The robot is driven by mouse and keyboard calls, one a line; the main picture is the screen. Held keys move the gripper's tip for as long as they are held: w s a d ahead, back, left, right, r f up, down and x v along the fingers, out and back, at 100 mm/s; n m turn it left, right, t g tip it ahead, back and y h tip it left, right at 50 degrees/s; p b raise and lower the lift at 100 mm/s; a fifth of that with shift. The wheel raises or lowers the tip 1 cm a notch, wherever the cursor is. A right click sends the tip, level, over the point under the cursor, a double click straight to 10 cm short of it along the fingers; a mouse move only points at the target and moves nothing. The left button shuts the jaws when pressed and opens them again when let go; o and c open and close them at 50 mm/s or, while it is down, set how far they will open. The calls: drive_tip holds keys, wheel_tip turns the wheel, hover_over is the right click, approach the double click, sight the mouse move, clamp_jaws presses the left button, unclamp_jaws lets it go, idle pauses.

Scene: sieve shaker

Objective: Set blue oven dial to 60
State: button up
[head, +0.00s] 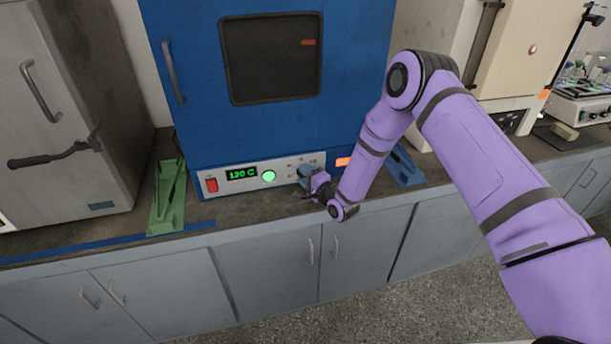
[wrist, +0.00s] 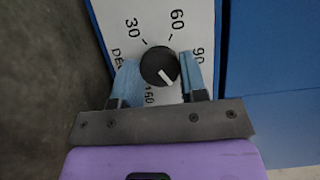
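The blue oven (head: 270,130) stands on the counter with a control panel whose green display (head: 241,174) reads 120 C. The black dial (wrist: 153,62) has a white pointer line directed down and right, between the 90 mark and a partly hidden mark ending in 0. The 60 mark (wrist: 177,19) is above it to the right, and 30 is above left. My gripper (wrist: 160,70) has its blue fingers on either side of the dial; I cannot tell whether they press on it. In the head view, my gripper (head: 312,184) covers most of the dial.
A red switch (head: 212,185) and a round green button (head: 268,176) are on the panel left of my gripper. A green stand (head: 166,205) and a blue stand (head: 405,168) flank the oven. A grey cabinet with a handle (head: 40,90) stands at left.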

drive_tip(key=shift+c, duration=1.3)
drive_tip(key=n, duration=0.2)
drive_tip(key=n+g+h, duration=0.1)
drive_tip(key=n, duration=0.1)
drive_tip(key=shift+r+n+h, duration=0.2)
drive_tip(key=shift+n+h, duration=0.1)
drive_tip(key=shift+n, duration=0.1)
drive_tip(key=n, duration=0.1)
drive_tip(key=n+h, duration=0.1)
drive_tip(key=shift+s+a+n+g+h, duration=0.1)
drive_tip(key=shift+a+n+g+h, duration=0.05)
drive_tip(key=shift+n+g+h, duration=0.2)
drive_tip(key=n+h, duration=0.2)
drive_tip(key=n, duration=0.1)
drive_tip(key=shift+a+r, duration=0.1)
drive_tip(key=shift+a, duration=0.05)
drive_tip(key=n+h, duration=0.1)
drive_tip(key=n, duration=0.1)
drive_tip(key=n+h, duration=0.1)
drive_tip(key=n, duration=0.1)
drive_tip(key=shift+s+a+h, duration=0.1)
drive_tip(key=shift+a+h, duration=0.05)
drive_tip(key=shift+h, duration=0.1)
drive_tip(key=shift+n+t+h, duration=0.75)
drive_tip(key=shift+n+h, duration=0.25)
drive_tip(key=shift+n, duration=0.45)
